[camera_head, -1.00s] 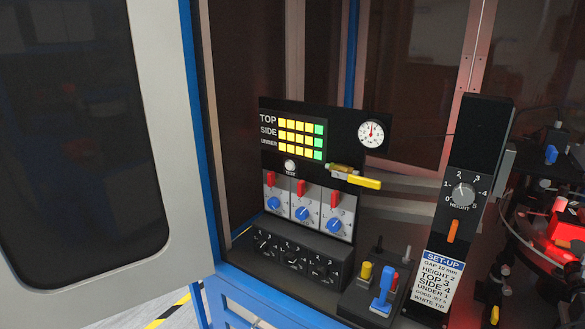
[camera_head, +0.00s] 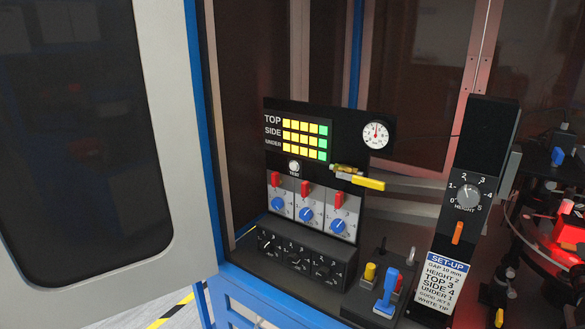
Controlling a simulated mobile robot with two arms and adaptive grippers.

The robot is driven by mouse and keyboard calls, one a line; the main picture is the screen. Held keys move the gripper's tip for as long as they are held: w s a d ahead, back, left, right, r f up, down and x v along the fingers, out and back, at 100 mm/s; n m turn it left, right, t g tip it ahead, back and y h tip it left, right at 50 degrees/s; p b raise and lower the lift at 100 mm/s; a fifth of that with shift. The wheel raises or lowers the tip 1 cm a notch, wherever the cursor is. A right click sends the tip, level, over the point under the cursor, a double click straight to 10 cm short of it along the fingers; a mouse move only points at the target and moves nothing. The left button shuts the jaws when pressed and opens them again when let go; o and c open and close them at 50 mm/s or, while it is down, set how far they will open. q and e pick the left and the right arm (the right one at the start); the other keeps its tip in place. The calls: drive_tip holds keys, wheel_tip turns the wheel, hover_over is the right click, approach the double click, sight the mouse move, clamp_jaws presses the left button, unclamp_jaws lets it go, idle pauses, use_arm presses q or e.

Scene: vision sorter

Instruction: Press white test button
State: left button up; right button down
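The white test button (camera_head: 294,166) is a small round knob on the black control panel (camera_head: 335,122). Nothing covers the button. Neither of my grippers shows in the head view.
Below the button are red switches with blue knobs (camera_head: 306,213) and a black box of dials (camera_head: 299,257). A yellow lever (camera_head: 368,183) sticks out to the right. A gauge (camera_head: 375,134) is at upper right. An open grey door (camera_head: 190,247) stands at left.

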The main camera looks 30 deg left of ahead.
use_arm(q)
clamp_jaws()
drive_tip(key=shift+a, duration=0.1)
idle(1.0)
